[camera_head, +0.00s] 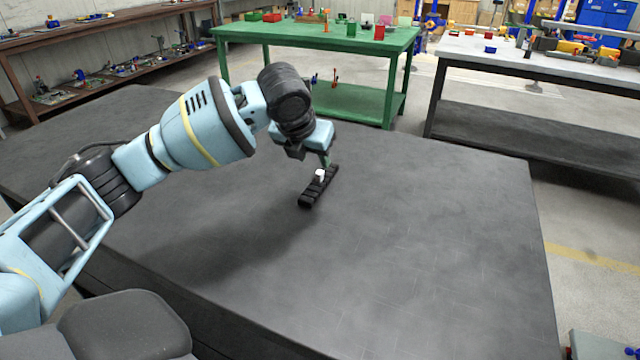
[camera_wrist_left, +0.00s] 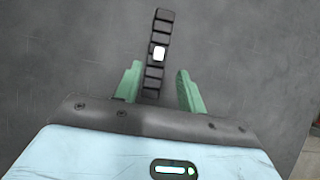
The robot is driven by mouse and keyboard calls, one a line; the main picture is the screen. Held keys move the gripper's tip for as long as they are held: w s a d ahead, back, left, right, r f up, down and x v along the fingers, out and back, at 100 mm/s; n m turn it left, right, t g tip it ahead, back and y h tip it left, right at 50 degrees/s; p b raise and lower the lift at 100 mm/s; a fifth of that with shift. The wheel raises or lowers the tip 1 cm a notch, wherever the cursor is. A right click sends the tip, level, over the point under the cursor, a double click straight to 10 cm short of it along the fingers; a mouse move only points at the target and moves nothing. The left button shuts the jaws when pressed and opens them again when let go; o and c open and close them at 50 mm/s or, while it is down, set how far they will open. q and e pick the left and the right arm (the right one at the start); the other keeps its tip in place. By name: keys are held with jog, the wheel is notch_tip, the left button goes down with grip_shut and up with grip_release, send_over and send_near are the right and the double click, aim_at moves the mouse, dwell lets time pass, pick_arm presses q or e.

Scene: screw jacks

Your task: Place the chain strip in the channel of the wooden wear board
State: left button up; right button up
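The chain strip (camera_head: 306,201) is a short black segmented bar with a small white block on it, lying on the dark table. It also shows in the left wrist view (camera_wrist_left: 161,30), running away from the gripper. My left gripper (camera_head: 325,160) is above the strip's far end in the head view. In the left wrist view my left gripper (camera_wrist_left: 159,68) is open, with a green finger on each side of the strip's near end and gaps on both sides. I cannot tell the fingertips' exact height. No wooden wear board shows. My right gripper is out of view.
The dark table (camera_head: 430,240) is bare around the strip, with wide free room to the right and front. A green table (camera_head: 300,38) and a grey-topped bench (camera_head: 560,72) with small parts stand behind it. Wooden shelves (camera_head: 110,32) line the left wall.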

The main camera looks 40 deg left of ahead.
aim_at(319, 172)
pick_arm(q)
jog(key=shift+b+x, duration=0.75)
jog(key=shift+x, duration=2.75)
jog(key=shift+s+a, duration=0.1)
jog(key=shift+r, duration=0.1)
grip_shut()
